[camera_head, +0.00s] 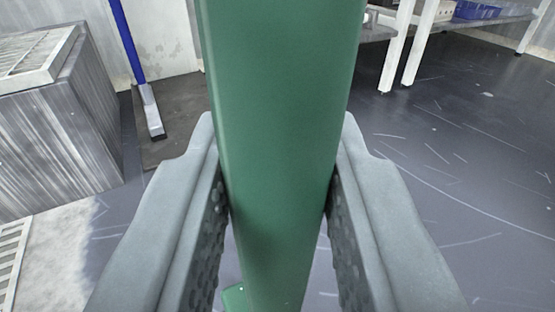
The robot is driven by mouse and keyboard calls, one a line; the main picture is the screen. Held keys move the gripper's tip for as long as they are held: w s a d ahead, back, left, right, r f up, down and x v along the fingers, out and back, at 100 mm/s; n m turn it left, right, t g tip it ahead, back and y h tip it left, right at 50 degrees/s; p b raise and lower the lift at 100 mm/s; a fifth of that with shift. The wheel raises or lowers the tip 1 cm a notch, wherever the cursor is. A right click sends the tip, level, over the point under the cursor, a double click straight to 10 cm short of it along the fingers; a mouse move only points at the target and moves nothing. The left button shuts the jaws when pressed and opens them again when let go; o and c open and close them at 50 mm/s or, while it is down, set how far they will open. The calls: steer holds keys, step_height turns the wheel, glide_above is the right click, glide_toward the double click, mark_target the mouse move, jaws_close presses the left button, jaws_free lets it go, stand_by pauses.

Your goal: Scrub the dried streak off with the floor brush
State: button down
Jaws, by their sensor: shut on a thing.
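My gripper (278,125) is shut on the green handle of the floor brush (280,190), with one grey finger on each side. The handle fills the middle of the view, running from the top edge to the bottom and narrowing downward. A small green piece shows low beside it, perhaps part of the brush head; the rest of the head is hidden or out of view. The dark floor (455,185) bears several thin pale lines and specks. I cannot tell whether any of these is the dried streak.
A grey streaked box (65,140) with a slatted top stands at left. A pale floor patch (60,245) and a grating (14,255) lie below it. A blue pole (128,45) stands behind. White-legged tables (397,50) stand at back right. The right floor is clear.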

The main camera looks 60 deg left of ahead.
stand_by(0.4)
steer(key=shift+s+f, duration=0.15)
steer(key=shift+s, duration=1.55)
steer(key=shift+s, duration=0.15)
steer(key=shift+s+a, duration=0.1)
steer(key=shift+s, duration=1.55)
steer(key=shift+s+f, duration=0.1)
steer(key=shift+s, duration=1.6)
steer(key=shift+s, duration=0.15)
